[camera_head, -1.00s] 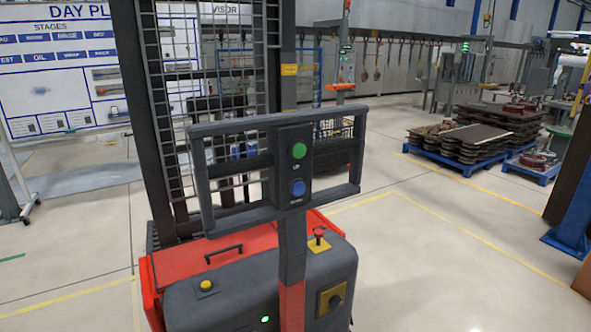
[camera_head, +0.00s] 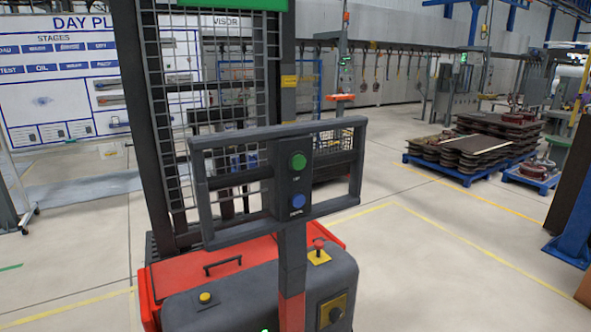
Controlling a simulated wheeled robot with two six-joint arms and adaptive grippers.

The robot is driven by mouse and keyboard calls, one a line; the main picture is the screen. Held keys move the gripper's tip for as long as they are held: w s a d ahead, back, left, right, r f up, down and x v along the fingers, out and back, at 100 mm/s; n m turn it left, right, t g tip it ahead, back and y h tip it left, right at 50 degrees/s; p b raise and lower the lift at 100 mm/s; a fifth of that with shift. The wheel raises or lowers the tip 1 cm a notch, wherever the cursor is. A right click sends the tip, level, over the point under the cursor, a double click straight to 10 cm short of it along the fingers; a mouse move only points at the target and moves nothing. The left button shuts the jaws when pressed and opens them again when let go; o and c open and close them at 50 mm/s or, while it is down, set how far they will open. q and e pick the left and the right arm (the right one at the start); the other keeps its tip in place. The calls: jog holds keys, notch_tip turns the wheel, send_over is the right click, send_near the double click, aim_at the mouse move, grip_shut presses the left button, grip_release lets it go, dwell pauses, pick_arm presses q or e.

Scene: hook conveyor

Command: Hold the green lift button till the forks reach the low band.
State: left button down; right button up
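A red and dark grey stacker truck (camera_head: 185,275) stands close in front of me. Its grey handle frame (camera_head: 216,148) carries a control panel with the green lift button (camera_head: 298,162) above a blue button (camera_head: 298,201). Nothing touches either button. The mast (camera_head: 146,120) with its mesh guard rises behind the handle, and a green panel (camera_head: 232,4) shows at its top edge. The forks and the low band cannot be made out. Neither of my grippers is in view.
A red stop knob (camera_head: 319,243), a yellow button (camera_head: 205,298) and a black knob (camera_head: 335,309) sit on the truck body. Stacked parts on blue pallets (camera_head: 439,170) stand at right. A blue post (camera_head: 577,215) stands at the right edge. Floor between is clear.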

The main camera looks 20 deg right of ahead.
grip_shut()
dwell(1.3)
